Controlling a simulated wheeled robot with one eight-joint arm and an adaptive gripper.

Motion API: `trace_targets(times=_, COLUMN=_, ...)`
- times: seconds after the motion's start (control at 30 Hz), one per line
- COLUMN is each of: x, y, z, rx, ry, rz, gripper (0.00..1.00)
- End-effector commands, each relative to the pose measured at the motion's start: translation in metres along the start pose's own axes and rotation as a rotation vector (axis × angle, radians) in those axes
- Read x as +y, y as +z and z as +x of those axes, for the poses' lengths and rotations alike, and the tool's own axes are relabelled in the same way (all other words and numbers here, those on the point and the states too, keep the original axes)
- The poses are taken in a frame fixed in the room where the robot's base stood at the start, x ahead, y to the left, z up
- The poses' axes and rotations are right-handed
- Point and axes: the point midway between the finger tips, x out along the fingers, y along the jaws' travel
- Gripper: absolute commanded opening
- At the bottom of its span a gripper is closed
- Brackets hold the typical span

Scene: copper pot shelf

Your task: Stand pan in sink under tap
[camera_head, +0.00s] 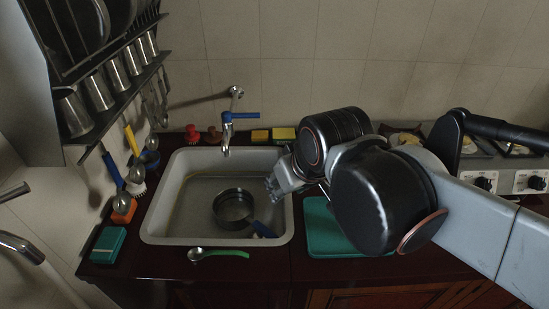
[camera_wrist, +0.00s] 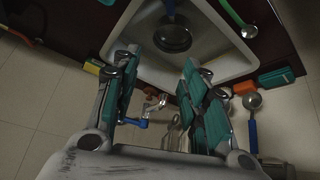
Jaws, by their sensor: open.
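A dark round pan (camera_head: 233,224) rests in the white sink (camera_head: 165,237), near the middle of its floor. A blue handle (camera_head: 263,230) lies at the pan's right front; whether it joins the pan is hard to tell. The tap (camera_head: 227,139) with a blue lever stands behind the sink, its spout above the basin's back part. My gripper (camera_head: 271,186) is over the right side of the sink, apart from the pan. In the wrist view my gripper (camera_wrist: 158,76) is open with nothing between its fingers; the pan (camera_wrist: 173,38) and tap (camera_wrist: 138,123) both show.
A spoon with a green handle (camera_head: 228,253) lies on the front counter. A green board (camera_head: 323,228) lies right of the sink under my arm. Sponges (camera_head: 284,133) sit behind the sink. A rack with metal mugs (camera_head: 98,92) and hanging utensils is at left; a stove (camera_head: 505,180) is at right.

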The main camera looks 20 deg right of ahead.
Motion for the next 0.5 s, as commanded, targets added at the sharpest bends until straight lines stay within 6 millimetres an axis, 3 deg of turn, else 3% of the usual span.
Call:
trace_targets(times=0.17, x=-0.001, y=0.016, z=-0.009, rx=0.058, ry=0.002, rz=0.051, gripper=0.4)
trace_targets(times=0.5, x=-0.001, y=0.02, z=-0.011, rx=0.078, ry=0.003, rz=0.069, gripper=0.4)
